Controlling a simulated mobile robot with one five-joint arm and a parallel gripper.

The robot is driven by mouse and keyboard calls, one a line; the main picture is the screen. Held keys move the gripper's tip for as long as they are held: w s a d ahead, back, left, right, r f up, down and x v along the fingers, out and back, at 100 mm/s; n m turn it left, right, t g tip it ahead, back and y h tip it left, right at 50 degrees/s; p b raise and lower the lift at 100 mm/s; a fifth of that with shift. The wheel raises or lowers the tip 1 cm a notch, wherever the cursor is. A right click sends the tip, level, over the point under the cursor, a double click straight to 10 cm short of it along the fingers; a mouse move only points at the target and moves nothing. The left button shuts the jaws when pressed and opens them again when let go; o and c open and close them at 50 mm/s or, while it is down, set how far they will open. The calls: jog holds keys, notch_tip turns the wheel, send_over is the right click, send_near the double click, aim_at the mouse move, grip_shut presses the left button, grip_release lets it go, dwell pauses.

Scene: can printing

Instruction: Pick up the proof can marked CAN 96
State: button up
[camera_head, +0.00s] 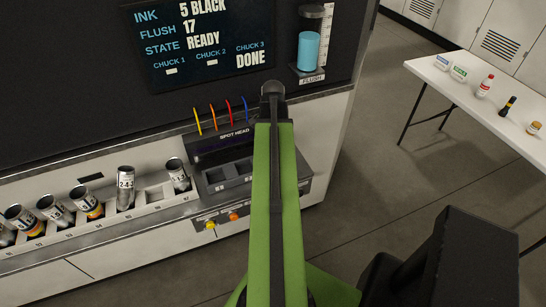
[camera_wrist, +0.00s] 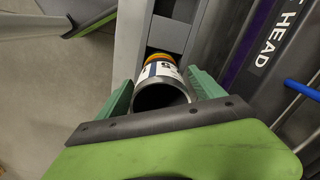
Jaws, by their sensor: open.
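In the wrist view a can (camera_wrist: 160,72) with an open metal mouth, a white label with dark print and an orange band stands between the two green fingers of my gripper (camera_wrist: 163,86). My gripper is open, with one finger on each side of the can. I cannot read a number 96 on it; only part of the print shows. In the head view my green arm hides my gripper and this can. The spot head unit (camera_head: 232,136) shows left of my arm. The screen (camera_head: 203,38) reads CHUCK 3 DONE.
A rack (camera_head: 148,208) with several cans, one marked 2 4-2 (camera_head: 125,190), runs left of the chucks. A flush bottle (camera_head: 309,51) stands upper right on the machine. A white table (camera_head: 485,108) with small bottles and tubs is at right. Blue tubing (camera_wrist: 301,88) is near my gripper.

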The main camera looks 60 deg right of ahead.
jog(key=shift+f, duration=0.1)
jog(key=shift+c, duration=0.4)
jog(key=c, duration=1.3)
